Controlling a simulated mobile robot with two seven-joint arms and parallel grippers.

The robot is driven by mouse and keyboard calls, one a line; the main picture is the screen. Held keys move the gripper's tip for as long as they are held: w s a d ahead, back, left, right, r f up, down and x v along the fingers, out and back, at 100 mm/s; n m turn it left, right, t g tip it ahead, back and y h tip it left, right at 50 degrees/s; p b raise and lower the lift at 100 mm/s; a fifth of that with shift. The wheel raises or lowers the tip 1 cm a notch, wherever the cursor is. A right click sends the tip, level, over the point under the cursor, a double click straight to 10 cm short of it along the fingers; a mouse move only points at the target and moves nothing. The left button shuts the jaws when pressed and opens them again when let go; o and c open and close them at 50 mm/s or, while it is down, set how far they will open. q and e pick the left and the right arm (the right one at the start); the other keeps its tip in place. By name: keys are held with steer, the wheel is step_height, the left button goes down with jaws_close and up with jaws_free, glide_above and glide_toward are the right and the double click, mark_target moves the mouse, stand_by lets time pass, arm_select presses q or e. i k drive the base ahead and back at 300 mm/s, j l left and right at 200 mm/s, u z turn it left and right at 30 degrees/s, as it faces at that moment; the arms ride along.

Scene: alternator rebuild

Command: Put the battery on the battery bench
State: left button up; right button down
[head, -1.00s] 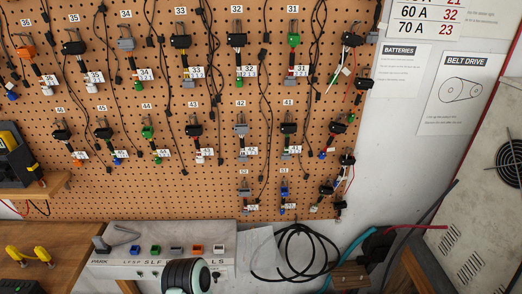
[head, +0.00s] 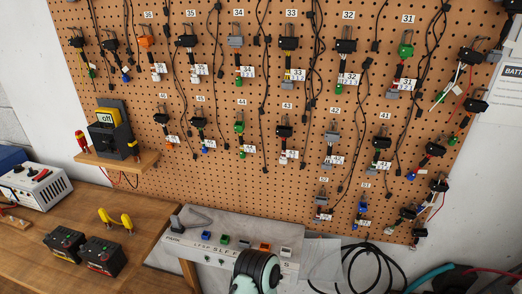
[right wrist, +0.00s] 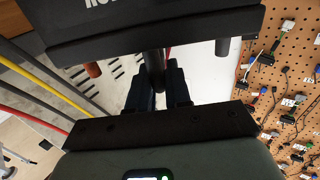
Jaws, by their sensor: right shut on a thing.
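In the right wrist view a large black block with a white printed label, which looks like the battery (right wrist: 165,28), fills the top. A red post and a grey post stick out of its near side. My right gripper (right wrist: 157,78) is shut on a dark upright piece in the middle of the block, perhaps its handle. A wooden bench (head: 95,198) stands at the left in the head view, with two small black batteries (head: 64,243) (head: 102,256) on it. The frames do not show whether it is the battery bench. My left gripper is not in view.
Yellow clamps (head: 116,219) and a white box with a knob (head: 32,186) are on the bench. A small shelf (head: 118,158) with a yellow-topped meter (head: 110,132) hangs above. A grey panel box (head: 232,238) stands right of it. The pegboard (head: 215,165) fills the back.

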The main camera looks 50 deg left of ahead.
mark_target(39, 240)
steer(key=j+z, duration=0.1)
steer(key=z, duration=0.35)
steer(key=k+z, duration=0.15)
steer(key=z, duration=0.3)
steer(key=k+j+z, duration=0.1)
steer(key=z, duration=0.3)
steer(key=k+u, duration=0.75)
steer(key=k+j+u, duration=0.1)
steer(key=k+u, duration=0.3)
steer(key=k, duration=0.2)
steer(key=k+u, duration=0.1)
steer(key=u, duration=0.85)
steer(key=k+u, duration=0.15)
steer(key=u, duration=0.3)
steer(key=j+u, duration=0.1)
steer(key=u, duration=0.35)
steer(key=k+j+u, duration=0.1)
steer(key=u, duration=0.35)
